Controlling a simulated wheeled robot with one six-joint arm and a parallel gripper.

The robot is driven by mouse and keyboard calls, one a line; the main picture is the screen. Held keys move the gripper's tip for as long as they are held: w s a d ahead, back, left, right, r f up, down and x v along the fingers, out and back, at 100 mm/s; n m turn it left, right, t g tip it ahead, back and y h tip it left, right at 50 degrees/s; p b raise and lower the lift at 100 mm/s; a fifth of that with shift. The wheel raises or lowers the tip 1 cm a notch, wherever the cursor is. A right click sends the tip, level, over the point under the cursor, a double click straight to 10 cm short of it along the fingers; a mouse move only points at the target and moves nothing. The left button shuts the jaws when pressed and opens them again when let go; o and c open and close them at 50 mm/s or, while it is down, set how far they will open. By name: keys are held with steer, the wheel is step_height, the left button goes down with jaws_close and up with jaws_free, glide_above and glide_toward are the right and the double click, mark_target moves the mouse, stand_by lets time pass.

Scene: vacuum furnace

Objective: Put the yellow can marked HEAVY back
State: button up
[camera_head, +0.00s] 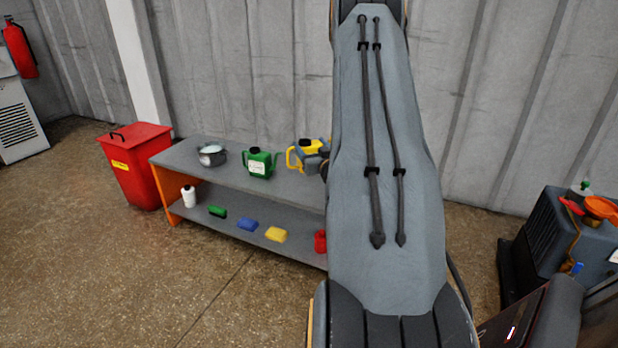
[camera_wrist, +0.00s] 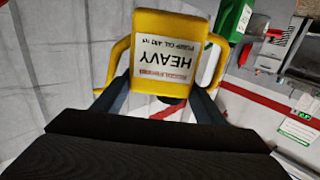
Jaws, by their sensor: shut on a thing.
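The yellow can marked HEAVY (camera_wrist: 185,40) fills the upper middle of the wrist view, its white label upside down and a handle on each side. My gripper (camera_wrist: 160,100) is shut on it, with a dark finger at each side of its lower end. In the head view the yellow can (camera_head: 312,143) shows at the right part of the shelf unit's top board, partly hidden by my gripper (camera_head: 318,152) and arm. I cannot tell whether the can touches the board.
The grey shelf unit (camera_head: 225,165) carries a metal pot (camera_head: 212,154) and a green can (camera_head: 259,163) to the left of the yellow can. Its lower board holds a white bottle (camera_head: 189,196) and several coloured items. A red bin (camera_head: 136,165) stands at its left end.

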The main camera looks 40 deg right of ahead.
step_height(320, 180, down, 8)
steer(key=shift+r+b, duration=0.25)
steer(key=shift+b, duration=0.95)
steer(key=shift+f, duration=0.15)
steer(key=o, duration=1.2)
steer(key=shift+o, duration=0.2)
steer(key=p+v, duration=0.3)
steer(key=v, duration=0.9)
steer(key=shift+w+a, duration=0.1)
